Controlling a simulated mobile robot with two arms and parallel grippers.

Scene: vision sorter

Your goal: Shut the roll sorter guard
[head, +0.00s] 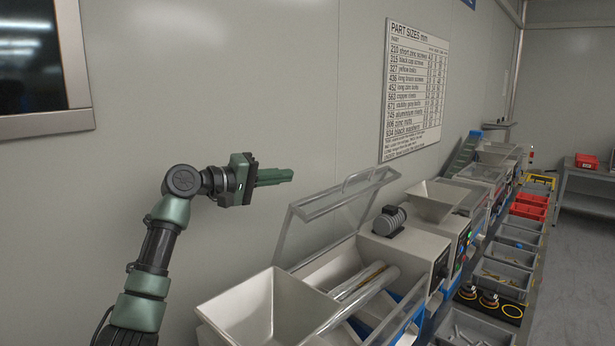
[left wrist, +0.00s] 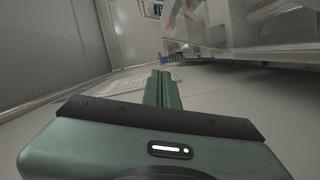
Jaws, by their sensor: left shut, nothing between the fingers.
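The roll sorter guard (head: 338,203) is a clear panel with a pale frame and a handle on its upper edge. It stands raised and tilted over the roll sorter (head: 406,248), so the rollers (head: 364,281) below show uncovered. My left gripper (head: 291,175) is shut and empty, level with the guard's upper part and to its left, apart from it in the picture. The left wrist view shows the shut fingers (left wrist: 162,76) too, with pale machine parts at the upper right. My right gripper is in neither view.
A pale hopper (head: 268,309) stands in front of the rollers, and a grey motor (head: 389,221) sits on the machine behind them. More sorters and grey and red bins line the right side. A wall with a part-sizes chart (head: 414,92) stands behind.

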